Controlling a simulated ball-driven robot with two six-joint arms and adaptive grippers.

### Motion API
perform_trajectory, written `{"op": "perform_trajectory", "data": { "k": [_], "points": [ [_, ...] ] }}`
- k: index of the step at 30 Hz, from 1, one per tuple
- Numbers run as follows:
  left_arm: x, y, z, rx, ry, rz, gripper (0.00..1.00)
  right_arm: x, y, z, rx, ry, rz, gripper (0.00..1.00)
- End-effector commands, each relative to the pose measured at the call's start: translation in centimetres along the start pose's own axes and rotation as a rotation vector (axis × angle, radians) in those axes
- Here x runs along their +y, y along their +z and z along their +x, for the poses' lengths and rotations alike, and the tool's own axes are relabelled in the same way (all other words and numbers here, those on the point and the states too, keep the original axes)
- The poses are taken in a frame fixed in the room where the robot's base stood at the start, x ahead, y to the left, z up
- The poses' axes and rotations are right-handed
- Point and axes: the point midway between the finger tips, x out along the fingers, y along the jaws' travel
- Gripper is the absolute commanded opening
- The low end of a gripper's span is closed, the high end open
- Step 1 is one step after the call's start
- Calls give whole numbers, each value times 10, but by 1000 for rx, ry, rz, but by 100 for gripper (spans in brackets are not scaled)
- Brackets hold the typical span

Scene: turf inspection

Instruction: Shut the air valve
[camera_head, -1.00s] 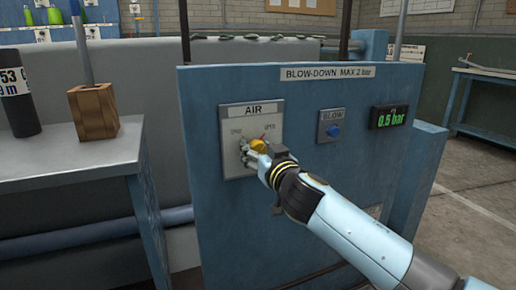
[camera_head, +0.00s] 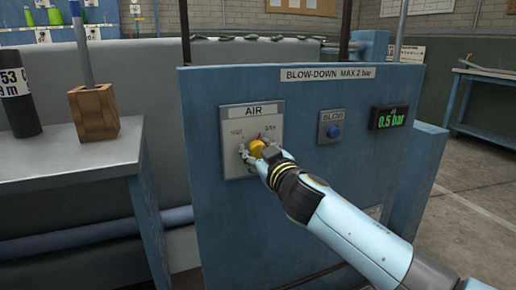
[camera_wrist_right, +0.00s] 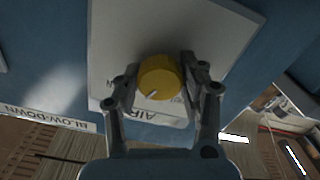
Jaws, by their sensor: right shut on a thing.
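The air valve is a round yellow knob (camera_head: 257,148) on a pale plate (camera_head: 238,170) labelled AIR, on the front of the blue panel. My right gripper (camera_head: 254,157) is at the knob with a finger on either side of it. The right wrist view shows the knob (camera_wrist_right: 160,77) between the two fingers of the gripper (camera_wrist_right: 160,85), with a pale mark on the knob's face. The right gripper is shut on the knob. The plate's small markings are partly hidden and too small to read surely. My left gripper is not in view.
A blue button (camera_head: 334,131) labelled BLOW and a green display (camera_head: 388,117) reading 0.5 bar sit right of the valve on the panel (camera_head: 300,210). A grey-topped table (camera_head: 70,165) with a wooden block (camera_head: 94,112) and a dark cylinder (camera_head: 18,100) stands left.

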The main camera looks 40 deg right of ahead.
Motion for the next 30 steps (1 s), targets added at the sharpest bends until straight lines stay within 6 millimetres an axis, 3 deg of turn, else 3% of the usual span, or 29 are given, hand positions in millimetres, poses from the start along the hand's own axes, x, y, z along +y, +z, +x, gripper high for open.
{"op": "perform_trajectory", "data": {
  "k": [30],
  "points": [
    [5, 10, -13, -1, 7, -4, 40, 2, -2, 0, 0, 2, -948, 9]
  ]
}}
